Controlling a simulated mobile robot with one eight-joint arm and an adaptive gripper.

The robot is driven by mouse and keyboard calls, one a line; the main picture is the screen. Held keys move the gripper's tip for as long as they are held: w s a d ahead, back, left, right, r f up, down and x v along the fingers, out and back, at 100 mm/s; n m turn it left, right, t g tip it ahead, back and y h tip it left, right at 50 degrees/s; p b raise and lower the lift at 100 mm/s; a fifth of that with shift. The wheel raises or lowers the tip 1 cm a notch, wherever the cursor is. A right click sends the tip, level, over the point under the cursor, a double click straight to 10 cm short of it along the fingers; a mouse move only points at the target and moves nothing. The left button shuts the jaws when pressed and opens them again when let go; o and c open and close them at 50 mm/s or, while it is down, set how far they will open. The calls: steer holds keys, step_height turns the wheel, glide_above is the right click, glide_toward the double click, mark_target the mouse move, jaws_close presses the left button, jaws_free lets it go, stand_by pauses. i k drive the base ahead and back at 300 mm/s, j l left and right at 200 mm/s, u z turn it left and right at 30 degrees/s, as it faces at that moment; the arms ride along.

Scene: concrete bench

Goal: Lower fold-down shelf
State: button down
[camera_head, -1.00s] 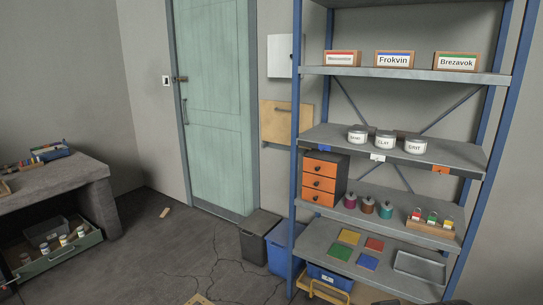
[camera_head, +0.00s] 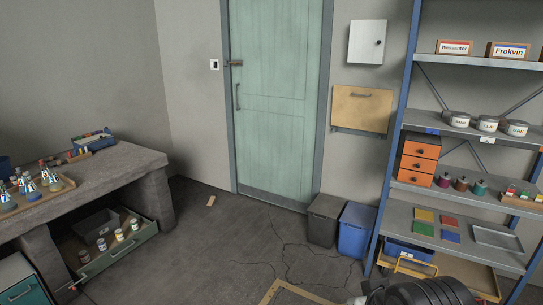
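The fold-down shelf is most likely the tan wooden panel (camera_head: 362,111) on the wall between the green door and the metal rack. It stands upright, flat against the wall, with a dark bar handle near its top edge and a dark bracket strip below it. A dark rounded part of my arm shows at the bottom right of the view, well below and in front of the panel. My gripper's fingers cannot be made out.
A white wall cabinet (camera_head: 367,42) hangs above the panel. A grey bin (camera_head: 323,220) and a blue bin (camera_head: 355,230) stand on the floor below. The blue-framed rack (camera_head: 455,207) is at right, a concrete bench (camera_head: 110,168) with bottles at left.

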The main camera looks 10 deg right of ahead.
mark_target(368, 110)
steer(key=i+j+z, duration=0.1)
steer(key=i+j, duration=1.8)
steer(key=i, duration=0.05)
